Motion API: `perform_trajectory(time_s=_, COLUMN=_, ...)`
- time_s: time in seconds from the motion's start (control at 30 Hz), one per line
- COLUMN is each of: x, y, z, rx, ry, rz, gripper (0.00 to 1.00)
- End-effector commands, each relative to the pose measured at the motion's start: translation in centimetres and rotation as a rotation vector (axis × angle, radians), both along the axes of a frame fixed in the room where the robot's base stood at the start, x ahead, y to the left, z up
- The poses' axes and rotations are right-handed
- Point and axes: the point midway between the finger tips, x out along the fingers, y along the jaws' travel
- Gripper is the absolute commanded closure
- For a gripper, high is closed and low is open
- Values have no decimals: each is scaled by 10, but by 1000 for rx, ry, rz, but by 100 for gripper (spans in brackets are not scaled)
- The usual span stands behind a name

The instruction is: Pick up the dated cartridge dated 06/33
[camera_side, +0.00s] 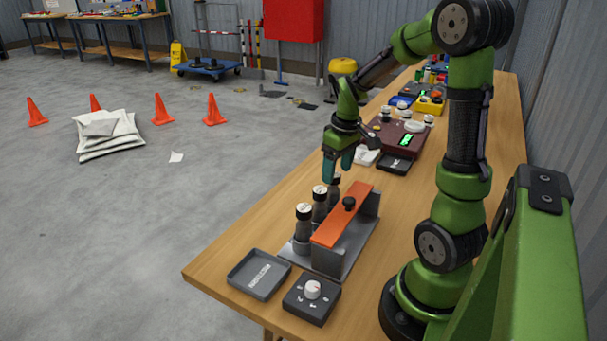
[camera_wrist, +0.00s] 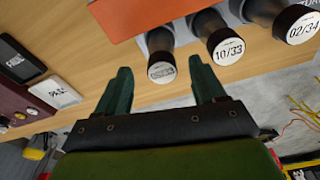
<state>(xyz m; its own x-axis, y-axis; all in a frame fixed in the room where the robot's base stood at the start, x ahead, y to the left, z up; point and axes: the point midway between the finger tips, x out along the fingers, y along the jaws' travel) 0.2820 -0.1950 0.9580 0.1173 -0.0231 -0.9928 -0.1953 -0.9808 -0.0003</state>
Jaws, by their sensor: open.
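Three dark cartridges with white dated ends stand in a row along a grey metal rack with an orange top bar (camera_side: 342,216). In the wrist view one end reads 10/33 (camera_wrist: 227,48) and another reads 02/34 (camera_wrist: 302,28). The third cartridge (camera_wrist: 161,72) has a small, dark label whose date I cannot read; it is the farthest in the side view, partly hidden by my gripper. My gripper (camera_side: 337,165) is open just above that far cartridge. In the wrist view its two fingers stand to either side of that cartridge's end, apparently not touching it.
A dark lettered tray (camera_side: 259,274) and a dial box (camera_side: 312,299) stand at the table's near end. The table's left edge runs close beside the cartridges.

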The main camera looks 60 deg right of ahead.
Motion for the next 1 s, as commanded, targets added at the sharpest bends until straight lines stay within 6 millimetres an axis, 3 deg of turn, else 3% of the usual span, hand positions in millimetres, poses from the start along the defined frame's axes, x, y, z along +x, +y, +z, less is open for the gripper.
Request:
perform_trajectory(time_s=0.1, x=2, y=0, z=-16, rx=1, ry=2, rz=1, gripper=31)
perform_trajectory(time_s=0.27, x=3, y=0, z=-25, rx=1, ry=1, rz=-1, gripper=31)
perform_trajectory(time_s=0.6, x=8, y=0, z=-69, rx=1, ry=2, rz=-1, gripper=31)
perform_trajectory(time_s=0.87, x=8, y=0, z=-72, rx=0, ry=-1, rz=-1, gripper=31)
perform_trajectory(time_s=1.0, x=8, y=0, z=-72, rx=0, ry=-1, rz=0, gripper=49)
